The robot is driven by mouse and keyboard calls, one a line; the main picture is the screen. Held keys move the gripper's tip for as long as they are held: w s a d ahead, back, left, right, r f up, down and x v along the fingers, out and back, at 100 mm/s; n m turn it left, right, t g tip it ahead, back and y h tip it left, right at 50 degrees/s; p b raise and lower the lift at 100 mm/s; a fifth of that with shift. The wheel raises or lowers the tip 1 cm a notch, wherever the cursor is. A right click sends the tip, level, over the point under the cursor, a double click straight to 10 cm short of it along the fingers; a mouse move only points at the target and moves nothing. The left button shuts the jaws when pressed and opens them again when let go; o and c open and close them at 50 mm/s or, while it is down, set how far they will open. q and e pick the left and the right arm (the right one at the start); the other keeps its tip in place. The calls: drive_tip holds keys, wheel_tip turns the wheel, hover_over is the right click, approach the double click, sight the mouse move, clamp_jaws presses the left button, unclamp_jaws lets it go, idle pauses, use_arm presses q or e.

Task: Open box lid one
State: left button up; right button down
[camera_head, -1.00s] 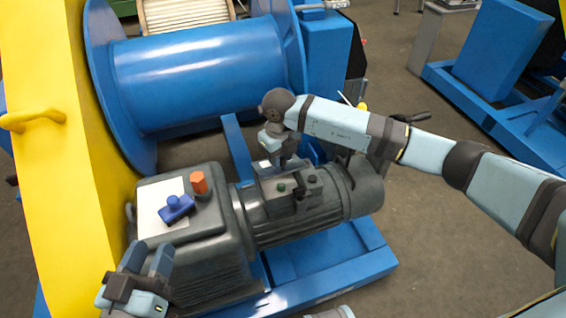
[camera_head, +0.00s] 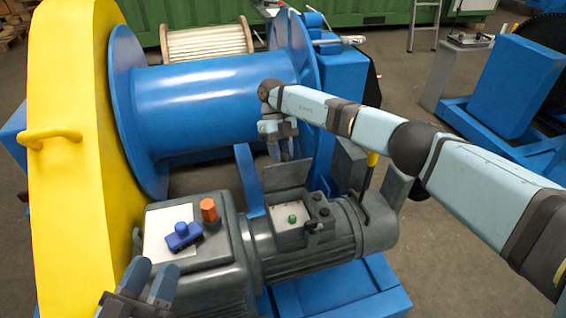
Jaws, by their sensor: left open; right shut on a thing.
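The box (camera_head: 316,237) sits on top of the grey motor. Its lid (camera_head: 287,178), a dark grey plate, stands up steeply at the box's back edge. The pale inside of the box shows, with a small green part (camera_head: 292,218) in it. My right gripper (camera_head: 285,155) points down at the lid's upper edge and is shut on the lid; its fingertips are partly hidden there. My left gripper (camera_head: 150,281) is open and empty at the bottom left, in front of the gearbox.
The grey gearbox (camera_head: 215,252) carries a blue part (camera_head: 183,235) and an orange cap (camera_head: 208,209). A blue drum (camera_head: 205,95) lies behind, and a yellow guard (camera_head: 75,185) stands at the left. A yellow-tipped lever (camera_head: 371,163) is close to my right arm.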

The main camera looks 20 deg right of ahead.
use_arm(q)
drive_tip(key=shift+w+d+f+g+b, duration=0.1)
drive_tip(key=shift+f+g+b, duration=0.45)
drive_tip(key=shift+f, duration=0.8)
